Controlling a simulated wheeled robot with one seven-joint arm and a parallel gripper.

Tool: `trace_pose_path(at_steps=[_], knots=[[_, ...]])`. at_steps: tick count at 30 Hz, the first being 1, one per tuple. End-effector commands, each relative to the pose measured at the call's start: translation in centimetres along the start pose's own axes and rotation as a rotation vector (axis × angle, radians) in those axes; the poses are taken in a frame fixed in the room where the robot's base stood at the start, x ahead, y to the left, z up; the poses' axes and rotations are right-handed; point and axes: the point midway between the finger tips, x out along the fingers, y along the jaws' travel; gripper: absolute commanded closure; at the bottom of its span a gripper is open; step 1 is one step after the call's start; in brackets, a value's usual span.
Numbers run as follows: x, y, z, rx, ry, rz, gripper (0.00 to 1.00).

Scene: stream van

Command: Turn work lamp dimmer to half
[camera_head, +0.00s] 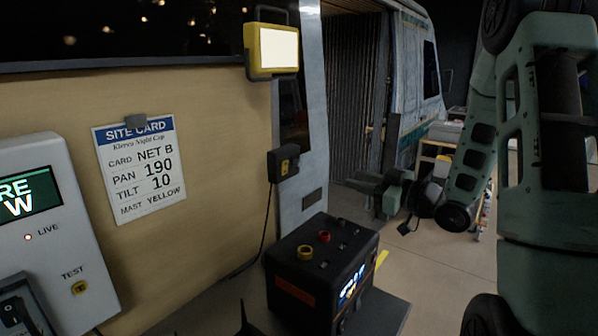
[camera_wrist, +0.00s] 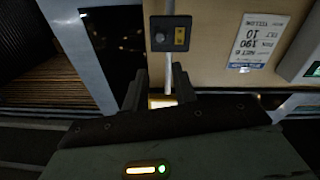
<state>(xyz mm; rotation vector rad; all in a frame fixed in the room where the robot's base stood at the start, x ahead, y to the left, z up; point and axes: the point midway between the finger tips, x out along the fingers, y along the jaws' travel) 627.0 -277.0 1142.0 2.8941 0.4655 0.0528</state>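The work lamp (camera_head: 272,50) has a yellow frame and a bright lit panel, high on the van wall. Below it is a small dark box with a yellow knob, apparently the dimmer (camera_head: 284,162), with a cable running down. The knob's pointer is too small to read. The upside-down wrist view shows the dimmer (camera_wrist: 169,34) beyond my fingers, and a lit patch, probably the lamp (camera_wrist: 162,101), between them. My gripper (camera_head: 368,188) is to the right of the dimmer, apart from it. Its fingers (camera_wrist: 160,90) are open, with nothing held.
A black power box (camera_head: 322,262) with red and yellow knobs stands below the dimmer. A site card (camera_head: 140,170) hangs on the wall at left, beside a white panel (camera_head: 50,230) with a switch.

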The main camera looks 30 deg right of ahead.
Motion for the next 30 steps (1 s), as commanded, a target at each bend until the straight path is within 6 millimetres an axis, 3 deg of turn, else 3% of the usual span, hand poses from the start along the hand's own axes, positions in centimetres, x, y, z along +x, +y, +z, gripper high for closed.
trace_pose_path(at_steps=[21,30], knots=[[14.0,-0.2,-0.3,0.001,0.000,-0.004,0.73],[16.5,-0.1,-0.1,0.001,-0.001,-0.002,0.73]])
